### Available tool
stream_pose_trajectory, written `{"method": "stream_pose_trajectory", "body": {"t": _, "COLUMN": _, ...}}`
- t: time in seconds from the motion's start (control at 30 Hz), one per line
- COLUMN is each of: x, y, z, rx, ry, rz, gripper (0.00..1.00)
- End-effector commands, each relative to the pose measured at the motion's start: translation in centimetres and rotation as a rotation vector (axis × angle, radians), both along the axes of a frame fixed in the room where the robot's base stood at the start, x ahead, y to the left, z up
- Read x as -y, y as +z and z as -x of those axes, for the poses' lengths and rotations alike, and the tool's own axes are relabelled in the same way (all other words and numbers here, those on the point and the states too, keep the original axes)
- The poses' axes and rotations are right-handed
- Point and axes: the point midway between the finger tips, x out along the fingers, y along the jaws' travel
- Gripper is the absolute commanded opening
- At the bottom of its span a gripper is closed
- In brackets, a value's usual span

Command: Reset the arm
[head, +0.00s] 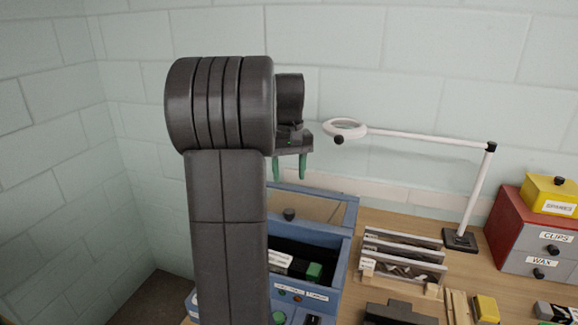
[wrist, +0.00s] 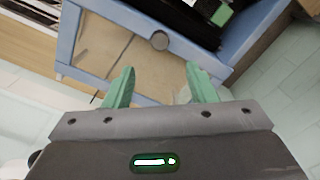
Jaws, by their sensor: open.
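My gripper (head: 289,168) hangs at the end of my raised dark arm, pointing down, in front of the tiled wall. Its two green fingers stand apart with nothing between them. In the wrist view my gripper (wrist: 160,85) is open and empty over the blue machine box (wrist: 69,35) with its tan panel. In the head view the blue box (head: 350,215) stands on the bench below my gripper, clear of it. My arm hides the box's left part.
A white magnifier lamp (head: 345,128) on a stand (head: 478,195) reaches in from the right of my gripper. The air left of my arm is free up to the wall.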

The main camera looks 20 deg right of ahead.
Motion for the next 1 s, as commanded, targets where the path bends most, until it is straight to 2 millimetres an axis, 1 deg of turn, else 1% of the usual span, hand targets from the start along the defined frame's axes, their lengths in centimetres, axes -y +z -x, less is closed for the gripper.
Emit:
{"method": "stream_pose_trajectory", "body": {"t": 0.03, "x": 0.0, "y": 0.7, "z": -0.1, "rx": 0.003, "ry": 0.000, "rz": 0.001, "gripper": 0.51}}
{"method": "stream_pose_trajectory", "body": {"t": 0.1, "x": 0.0, "y": 1.5, "z": 0.0, "rx": 0.002, "ry": 0.000, "rz": 0.000, "gripper": 0.51}}
{"method": "stream_pose_trajectory", "body": {"t": 0.2, "x": 0.0, "y": 2.1, "z": 0.0, "rx": 0.001, "ry": 0.000, "rz": 0.000, "gripper": 0.51}}
{"method": "stream_pose_trajectory", "body": {"t": 0.33, "x": 0.0, "y": 2.3, "z": 0.0, "rx": 0.000, "ry": 0.000, "rz": 0.000, "gripper": 0.51}}
{"method": "stream_pose_trajectory", "body": {"t": 0.6, "x": 0.0, "y": 2.1, "z": 0.0, "rx": -0.001, "ry": 0.000, "rz": 0.000, "gripper": 0.51}}
{"method": "stream_pose_trajectory", "body": {"t": 0.67, "x": 0.0, "y": 1.8, "z": 0.0, "rx": -0.002, "ry": 0.000, "rz": 0.000, "gripper": 0.51}}
{"method": "stream_pose_trajectory", "body": {"t": 0.77, "x": 0.0, "y": 0.8, "z": 0.0, "rx": -0.004, "ry": 0.000, "rz": -0.001, "gripper": 0.51}}
{"method": "stream_pose_trajectory", "body": {"t": 0.87, "x": 0.0, "y": -0.9, "z": 0.0, "rx": -0.005, "ry": 0.000, "rz": -0.001, "gripper": 0.51}}
{"method": "stream_pose_trajectory", "body": {"t": 1.0, "x": 0.0, "y": -3.6, "z": 0.1, "rx": -0.005, "ry": 0.000, "rz": -0.001, "gripper": 0.51}}
